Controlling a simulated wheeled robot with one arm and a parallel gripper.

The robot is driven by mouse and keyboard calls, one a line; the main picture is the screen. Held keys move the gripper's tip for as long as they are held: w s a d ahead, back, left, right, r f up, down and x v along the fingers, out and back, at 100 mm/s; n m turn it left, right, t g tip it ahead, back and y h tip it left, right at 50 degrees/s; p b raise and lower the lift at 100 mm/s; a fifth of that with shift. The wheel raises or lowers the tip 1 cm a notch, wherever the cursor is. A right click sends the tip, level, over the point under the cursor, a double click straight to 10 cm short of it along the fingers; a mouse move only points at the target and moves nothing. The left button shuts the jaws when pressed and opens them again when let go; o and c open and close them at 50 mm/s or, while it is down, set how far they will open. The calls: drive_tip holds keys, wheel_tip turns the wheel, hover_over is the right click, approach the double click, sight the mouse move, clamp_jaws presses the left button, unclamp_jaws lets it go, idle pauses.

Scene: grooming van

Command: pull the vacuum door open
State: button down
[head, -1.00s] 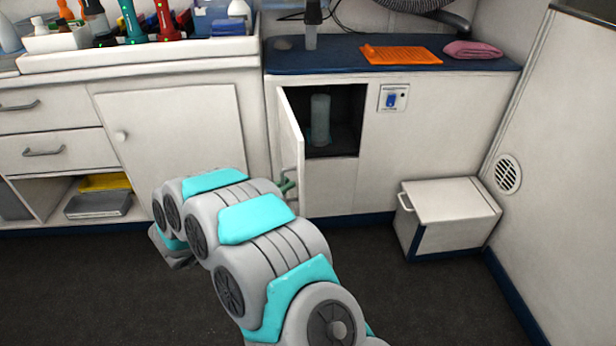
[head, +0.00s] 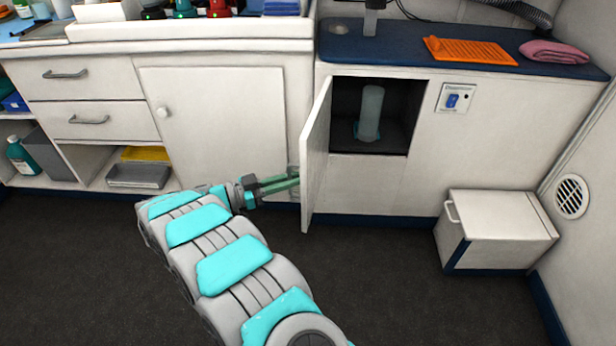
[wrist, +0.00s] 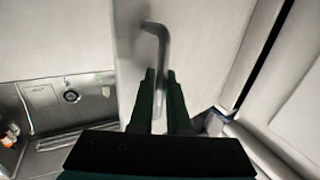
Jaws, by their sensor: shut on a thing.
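The white vacuum door (head: 316,160) stands swung out from its cabinet, seen nearly edge-on in the head view. The dark compartment (head: 345,100) behind it is open to view, with a pale cylinder (head: 371,112) standing inside. My gripper (head: 292,183) is at the lower left side of the door, on its outer face. In the wrist view the grey bar handle (wrist: 157,40) runs down between the green fingers (wrist: 161,80), which are shut on it. The handle is mostly hidden in the head view.
A white step box (head: 498,228) stands on the floor at the right. A closed cupboard door (head: 220,125) with a round knob is to the left. The dark floor (head: 380,285) in front of the cabinet is clear.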

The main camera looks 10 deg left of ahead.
sight(289, 172)
drive_tip(key=shift+w+a, duration=0.1)
drive_tip(key=shift+a, duration=0.15)
idle(0.3)
drive_tip(key=c, duration=1.2)
unclamp_jaws()
drive_tip(key=shift+g, duration=0.3)
drive_tip(key=shift+o, duration=0.2)
drive_tip(key=shift+r, duration=0.1)
drive_tip(key=shift+r, duration=0.3)
drive_tip(key=r, duration=0.2)
drive_tip(key=b, duration=0.1)
drive_tip(key=shift+s+d+r, duration=0.3)
drive_tip(key=shift+s+r, duration=0.05)
drive_tip(key=shift+r, duration=0.05)
drive_tip(key=s+d+r, duration=0.1)
drive_tip(key=s+d, duration=0.7)
drive_tip(key=s, duration=0.4)
drive_tip(key=shift+s+r+b, duration=0.2)
drive_tip(key=shift+s+b, duration=0.15)
drive_tip(key=shift+b, duration=0.05)
